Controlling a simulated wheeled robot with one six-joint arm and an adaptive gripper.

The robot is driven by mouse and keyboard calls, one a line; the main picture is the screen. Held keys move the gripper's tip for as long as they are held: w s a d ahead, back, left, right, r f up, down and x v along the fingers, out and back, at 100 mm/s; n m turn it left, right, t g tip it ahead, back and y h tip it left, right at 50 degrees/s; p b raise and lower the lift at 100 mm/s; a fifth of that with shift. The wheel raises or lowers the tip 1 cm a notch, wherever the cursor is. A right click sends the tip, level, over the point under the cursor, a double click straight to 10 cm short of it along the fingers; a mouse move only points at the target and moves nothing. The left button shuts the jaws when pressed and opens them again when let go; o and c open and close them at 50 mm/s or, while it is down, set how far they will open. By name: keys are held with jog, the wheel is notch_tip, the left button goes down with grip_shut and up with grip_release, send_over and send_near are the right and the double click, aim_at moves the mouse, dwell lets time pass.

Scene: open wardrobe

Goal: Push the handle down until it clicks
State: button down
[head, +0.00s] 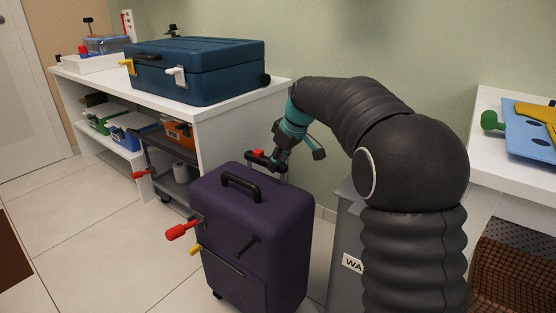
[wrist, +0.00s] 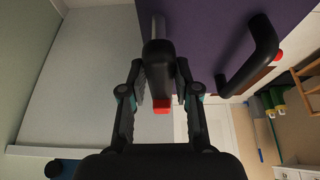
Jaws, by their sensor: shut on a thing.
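A purple suitcase (head: 245,235) stands upright on the floor. Its black pull handle (head: 252,158), with a red button (head: 258,153) on it, stands a little above the suitcase top at the back. My gripper (head: 278,160) comes down from the upper right and is shut on the pull handle. In the wrist view the handle (wrist: 158,58) lies between the fingers of my gripper (wrist: 161,82), with the red button (wrist: 162,106) showing below. A metal post (wrist: 158,28) joins the handle to the suitcase. My gripper hides part of the handle in the head view.
A black carry handle (head: 241,187) is on the suitcase top, and a red-tipped lever (head: 183,229) sticks out at its left. A white bench (head: 230,118) with a blue case (head: 195,70) stands behind. A grey bin (head: 345,235) is close at the right. Floor is clear at front left.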

jog(key=shift+s+a+f, duration=0.1)
jog(key=shift+f, duration=0.35)
jog(key=c, duration=0.8)
grip_release()
jog(key=shift+c, duration=0.2)
jog(key=shift+r, duration=0.1)
jog(key=shift+d+r, duration=0.2)
jog(key=shift+r, duration=0.05)
jog(key=v, duration=1.1)
jog(key=shift+r, duration=0.2)
